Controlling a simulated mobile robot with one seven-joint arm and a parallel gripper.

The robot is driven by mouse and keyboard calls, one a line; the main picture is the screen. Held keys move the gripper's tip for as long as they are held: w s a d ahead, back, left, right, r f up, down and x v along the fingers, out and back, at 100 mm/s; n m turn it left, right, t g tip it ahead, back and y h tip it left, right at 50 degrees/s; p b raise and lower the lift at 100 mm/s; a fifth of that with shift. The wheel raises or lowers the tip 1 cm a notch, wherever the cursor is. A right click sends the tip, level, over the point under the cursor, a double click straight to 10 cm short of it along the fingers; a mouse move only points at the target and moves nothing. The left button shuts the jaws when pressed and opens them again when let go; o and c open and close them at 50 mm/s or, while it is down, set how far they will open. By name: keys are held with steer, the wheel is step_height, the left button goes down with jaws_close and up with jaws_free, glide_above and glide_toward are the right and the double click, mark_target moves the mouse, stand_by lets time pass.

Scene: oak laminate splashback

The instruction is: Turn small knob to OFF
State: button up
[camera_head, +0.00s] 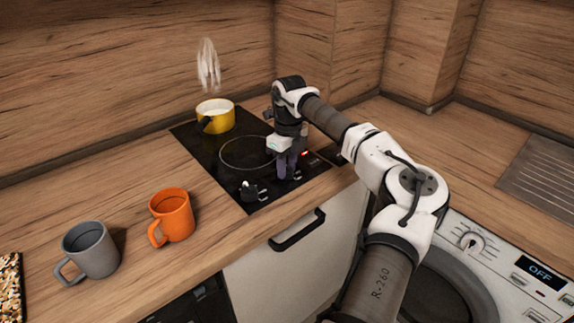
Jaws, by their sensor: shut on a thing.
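The black cooktop (205,151) is set in the wooden counter. My gripper (286,172) points down at its front edge, its dark fingers shut on what appears to be the small knob. That knob is hidden between the fingers, so its pointer and setting cannot be read. Another knob (249,189), dark with a pale top, stands to the left near the cooktop's front corner. A small red light (305,153) glows just right of my gripper.
A yellow pot (215,116) steams on the back burner. An orange mug (172,216) and a grey mug (91,249) stand left of the cooktop. At the lower right is a washing machine with a dial (470,242) and a display (541,272) reading OFF.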

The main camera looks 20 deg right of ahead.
steer(key=o, duration=1)
steer(key=shift+r, duration=0.15)
steer(key=r, duration=0.4)
steer(key=r+b, duration=0.1)
steer(key=r, duration=0.4)
steer(key=r+b, duration=0.1)
steer(key=r, duration=0.3)
steer(key=shift+w+d+r, duration=0.15)
steer(key=shift+d+r, duration=0.1)
steer(key=shift+r, duration=0.05)
steer(key=shift+f, duration=0.1)
